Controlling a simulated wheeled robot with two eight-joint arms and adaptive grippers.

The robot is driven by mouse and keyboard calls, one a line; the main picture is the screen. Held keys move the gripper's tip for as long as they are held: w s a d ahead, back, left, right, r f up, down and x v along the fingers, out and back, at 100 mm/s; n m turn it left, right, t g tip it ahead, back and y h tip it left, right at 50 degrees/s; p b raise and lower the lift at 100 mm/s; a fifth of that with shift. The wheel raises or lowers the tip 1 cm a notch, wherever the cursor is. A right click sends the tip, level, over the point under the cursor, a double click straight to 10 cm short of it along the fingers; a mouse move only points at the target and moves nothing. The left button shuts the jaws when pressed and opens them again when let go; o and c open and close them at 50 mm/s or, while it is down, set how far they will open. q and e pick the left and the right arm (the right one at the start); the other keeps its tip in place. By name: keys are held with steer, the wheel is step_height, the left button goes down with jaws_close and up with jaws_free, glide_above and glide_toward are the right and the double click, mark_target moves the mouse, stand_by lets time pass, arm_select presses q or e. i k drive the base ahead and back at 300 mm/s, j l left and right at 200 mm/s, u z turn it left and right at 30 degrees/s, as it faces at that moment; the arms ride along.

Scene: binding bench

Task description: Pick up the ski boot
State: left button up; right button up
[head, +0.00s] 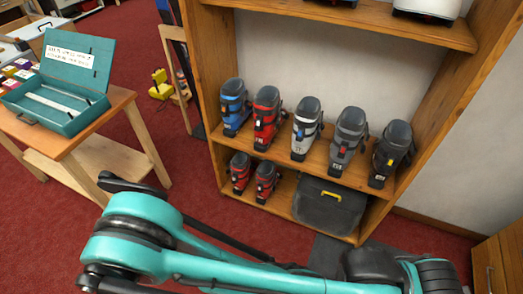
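Several ski boots stand upright in a row on the middle shelf of a wooden rack (222,160). From left to right they are a blue boot (234,107), a red boot (266,118), a white and grey boot (306,129), a grey boot (348,140) and a black boot (391,153). Two smaller red and black boots stand on the lower shelf, one at the left (240,173) and one beside it (266,182). Teal and black links of my arm cross the bottom of the view, in front of the rack. Neither gripper can be made out.
A black case (316,210) with a yellow handle sits on the lower shelf, right of the small boots. A wooden table (85,125) with an open teal box (58,108) stands at the left. Red carpet lies between table and rack. A wooden cabinet (490,262) is at the lower right.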

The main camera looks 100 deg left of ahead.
mark_target(267, 106)
steer(key=u, duration=2.9)
